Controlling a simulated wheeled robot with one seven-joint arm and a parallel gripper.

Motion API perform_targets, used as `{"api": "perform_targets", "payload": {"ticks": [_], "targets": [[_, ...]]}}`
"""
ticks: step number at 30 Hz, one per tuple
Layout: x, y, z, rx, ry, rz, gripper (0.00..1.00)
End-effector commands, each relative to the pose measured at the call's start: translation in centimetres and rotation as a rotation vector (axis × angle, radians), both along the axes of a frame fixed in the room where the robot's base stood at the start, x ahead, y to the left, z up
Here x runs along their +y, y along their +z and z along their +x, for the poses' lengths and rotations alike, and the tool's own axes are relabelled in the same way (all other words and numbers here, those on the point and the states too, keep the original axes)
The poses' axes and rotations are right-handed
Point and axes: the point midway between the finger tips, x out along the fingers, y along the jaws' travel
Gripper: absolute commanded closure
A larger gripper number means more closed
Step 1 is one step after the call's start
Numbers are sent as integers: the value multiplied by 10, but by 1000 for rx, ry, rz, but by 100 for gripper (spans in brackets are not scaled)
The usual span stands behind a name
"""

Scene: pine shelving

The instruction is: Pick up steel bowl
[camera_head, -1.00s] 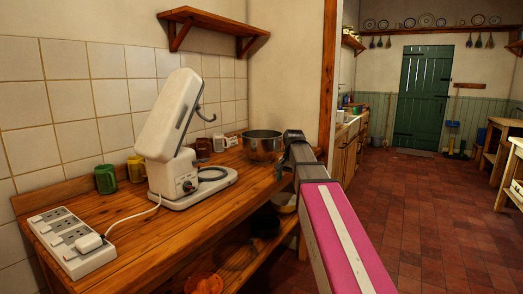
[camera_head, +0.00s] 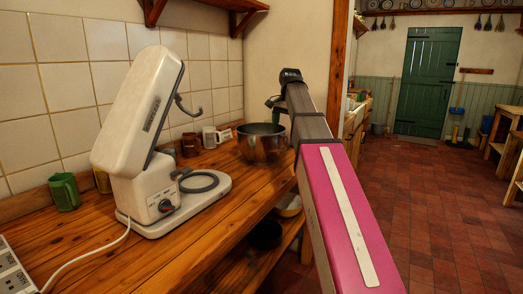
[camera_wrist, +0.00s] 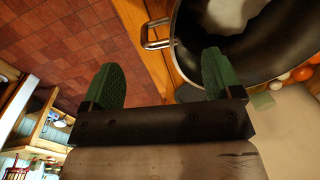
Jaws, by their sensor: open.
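The steel bowl (camera_head: 262,144) stands on the wooden counter (camera_head: 215,215), right of the white mixer. In the wrist view the bowl (camera_wrist: 262,62) fills the upper right, with a looped metal handle (camera_wrist: 155,34) on its rim. My gripper (camera_wrist: 160,84) is open, with two green fingers spread apart. The right finger is at the bowl's near rim, and the left finger is over the floor. I cannot tell whether the right finger touches the bowl. In the head view my gripper (camera_head: 272,103) is mostly hidden behind my arm, at the bowl's upper right.
A white stand mixer (camera_head: 150,140) stands left of the bowl. A green mug (camera_head: 64,192), brown mugs (camera_head: 190,145) and a white mug (camera_head: 211,137) stand along the tiled wall. A power strip (camera_head: 12,268) lies at the lower left. Open floor (camera_head: 440,220) lies to the right.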

Motion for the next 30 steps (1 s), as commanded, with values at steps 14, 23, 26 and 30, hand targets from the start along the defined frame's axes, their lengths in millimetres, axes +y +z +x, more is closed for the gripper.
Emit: {"api": "perform_targets", "payload": {"ticks": [14,23,26,30], "targets": [[0,-46,4,1,0,0,15],[1,-69,6,-1,1,-1,15],[1,-69,6,-1,1,-1,15],[1,-69,6,-1,1,-1,51]]}}
